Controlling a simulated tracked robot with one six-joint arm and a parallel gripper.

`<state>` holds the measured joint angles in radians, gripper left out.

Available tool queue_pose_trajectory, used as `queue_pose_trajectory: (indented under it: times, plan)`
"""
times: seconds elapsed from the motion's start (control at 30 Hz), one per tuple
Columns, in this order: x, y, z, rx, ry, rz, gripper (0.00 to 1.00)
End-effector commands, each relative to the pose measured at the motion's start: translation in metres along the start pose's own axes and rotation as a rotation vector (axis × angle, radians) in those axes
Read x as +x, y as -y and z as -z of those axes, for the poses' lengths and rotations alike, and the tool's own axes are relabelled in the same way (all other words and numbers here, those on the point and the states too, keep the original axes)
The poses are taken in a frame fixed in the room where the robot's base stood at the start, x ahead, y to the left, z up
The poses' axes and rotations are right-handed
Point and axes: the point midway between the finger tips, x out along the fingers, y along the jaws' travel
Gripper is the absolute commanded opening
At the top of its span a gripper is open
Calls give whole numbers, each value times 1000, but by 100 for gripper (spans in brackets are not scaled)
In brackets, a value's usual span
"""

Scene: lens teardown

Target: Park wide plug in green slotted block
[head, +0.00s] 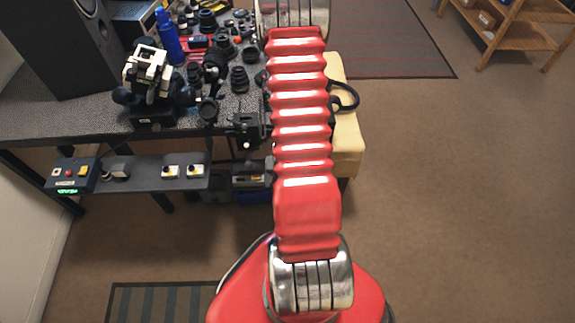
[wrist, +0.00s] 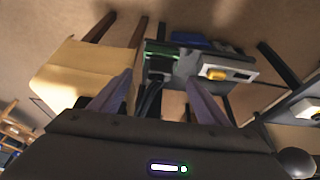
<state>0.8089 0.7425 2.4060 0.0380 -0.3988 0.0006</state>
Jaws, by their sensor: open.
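In the wrist view my gripper (wrist: 160,77) is open, with its two purplish fingers spread apart. Between and beyond the fingertips is a dark block with green edging (wrist: 159,58); it may be the green slotted block, but its slots are not clear. Dark cable-like strands (wrist: 150,100) show between the fingers below it; I cannot tell whether they belong to a plug. Nothing is clearly gripped. I cannot pick out the wide plug for certain in either view. In the head view my red arm hides my gripper and what lies beneath it.
A dark bench (head: 60,125) with lens parts and a blue bottle (head: 169,38) is at left. Below it a grey shelf (head: 145,175) carries a button box (head: 76,174) and small white switches.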

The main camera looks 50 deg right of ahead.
Motion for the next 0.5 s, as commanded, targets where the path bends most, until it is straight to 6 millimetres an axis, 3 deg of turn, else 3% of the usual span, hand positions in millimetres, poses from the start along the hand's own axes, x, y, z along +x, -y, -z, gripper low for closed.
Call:
queue_pose_trajectory:
  times: [0.5]
  plan:
    - [-50, 9, 6, -7, -3, 3, 69]
